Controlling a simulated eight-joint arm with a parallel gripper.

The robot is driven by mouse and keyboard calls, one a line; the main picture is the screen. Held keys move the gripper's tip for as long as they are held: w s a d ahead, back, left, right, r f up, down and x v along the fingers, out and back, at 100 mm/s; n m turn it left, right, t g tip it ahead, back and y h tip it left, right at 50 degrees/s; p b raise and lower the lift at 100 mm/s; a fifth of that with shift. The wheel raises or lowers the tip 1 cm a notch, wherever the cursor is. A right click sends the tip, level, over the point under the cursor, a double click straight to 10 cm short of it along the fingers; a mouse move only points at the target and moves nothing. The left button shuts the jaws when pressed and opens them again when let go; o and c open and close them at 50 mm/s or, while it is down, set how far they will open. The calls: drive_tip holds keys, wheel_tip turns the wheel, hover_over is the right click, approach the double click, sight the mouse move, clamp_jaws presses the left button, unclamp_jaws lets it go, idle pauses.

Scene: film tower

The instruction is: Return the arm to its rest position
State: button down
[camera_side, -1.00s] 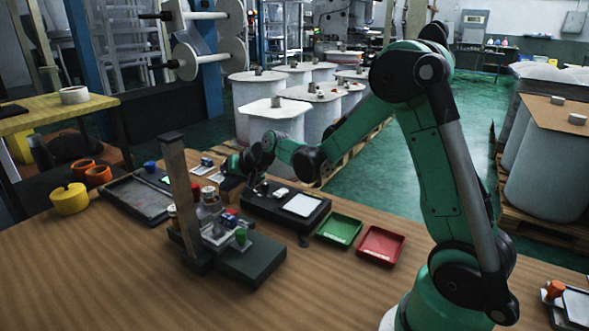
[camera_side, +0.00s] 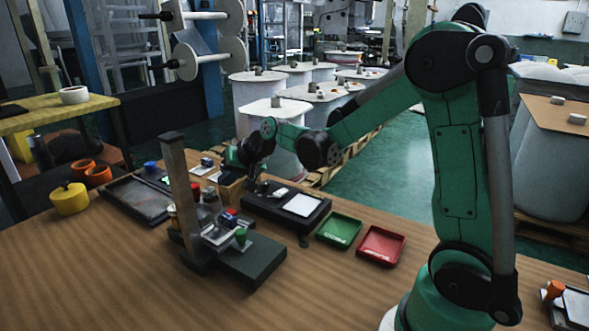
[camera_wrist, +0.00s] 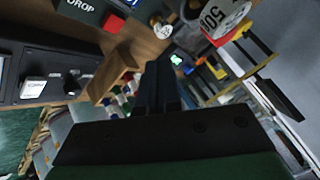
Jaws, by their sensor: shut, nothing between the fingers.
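My gripper (camera_side: 234,158) is at the end of my green arm, above the back of the wooden bench, near the small wooden box (camera_side: 228,184). In the wrist view its two dark fingers (camera_wrist: 157,84) lie together with nothing between them. The wooden box shows beside the fingers in the wrist view (camera_wrist: 108,72), with small coloured pieces near it. My arm is bent, with its elbow raised high at the right of the side view. The fingertips are small and dark in the side view.
A dark stand with an upright post (camera_side: 180,190) is on the bench at front left. A black instrument (camera_side: 265,206), a green tray (camera_side: 339,231) and a red tray (camera_side: 381,246) lie to its right. A yellow pot (camera_side: 69,199) is at far left. The front bench is clear.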

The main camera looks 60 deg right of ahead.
drive_tip(key=s+a+n, duration=0.2)
drive_tip(key=s, duration=0.3)
drive_tip(key=s+a+r+n+g, duration=0.1)
drive_tip(key=s+a+n, duration=0.1)
drive_tip(key=s, duration=0.4)
drive_tip(key=s+a+r+n+h, duration=0.1)
drive_tip(key=s+a+n, duration=0.1)
drive_tip(key=s, duration=0.3)
drive_tip(key=shift+s+a+r+n+g, duration=0.3)
drive_tip(key=shift+a+n+g, duration=0.1)
drive_tip(key=shift+a, duration=0.4)
